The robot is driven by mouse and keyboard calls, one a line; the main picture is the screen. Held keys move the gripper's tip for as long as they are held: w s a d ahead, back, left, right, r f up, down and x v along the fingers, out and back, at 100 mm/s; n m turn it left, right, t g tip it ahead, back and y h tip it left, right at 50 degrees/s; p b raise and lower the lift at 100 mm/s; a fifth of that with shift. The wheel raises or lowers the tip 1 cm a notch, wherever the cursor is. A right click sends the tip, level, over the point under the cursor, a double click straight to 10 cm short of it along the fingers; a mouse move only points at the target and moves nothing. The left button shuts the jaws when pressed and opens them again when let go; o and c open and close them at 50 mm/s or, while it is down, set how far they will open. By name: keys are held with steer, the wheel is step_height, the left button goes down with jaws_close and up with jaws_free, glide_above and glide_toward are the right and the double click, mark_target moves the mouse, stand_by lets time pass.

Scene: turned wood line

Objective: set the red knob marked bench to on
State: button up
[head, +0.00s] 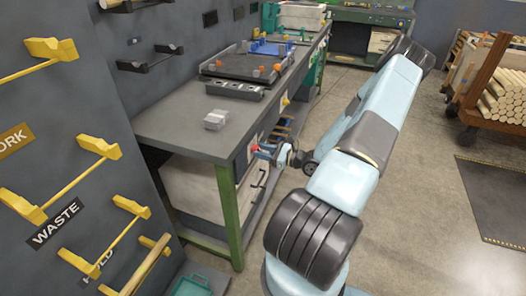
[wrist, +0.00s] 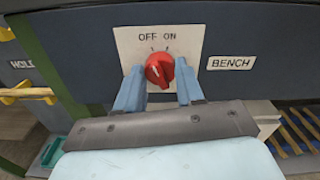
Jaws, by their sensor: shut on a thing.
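The red knob (wrist: 159,69) sits on a pale plate (wrist: 187,45) with OFF at its upper left and ON at its upper right. A small pale mark shows on the knob's left part, on the OFF side; its exact angle is hard to read. A label reading BENCH (wrist: 231,62) is to the right of the plate. My gripper (wrist: 160,82) has one blue finger on each side of the knob and is shut on it. In the head view the knob (head: 254,148) is a small red spot on the bench front, with my gripper (head: 260,151) at it.
The grey workbench (head: 180,125) has a green leg (head: 229,215) and carries a dark tray (head: 245,66). A wall rack with yellow pegs (head: 98,147) stands at left. A wood cart (head: 490,85) is at right.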

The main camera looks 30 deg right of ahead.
steer(key=shift+d, duration=0.1)
steer(key=m, duration=0.8)
steer(key=shift+w+d+m, duration=0.15)
steer(key=shift+m, duration=0.45)
steer(key=o, duration=1)
steer(key=shift+o, duration=0.2)
steer(key=v, duration=1.3)
steer(key=shift+s+d, duration=0.15)
steer(key=shift+s, duration=0.2)
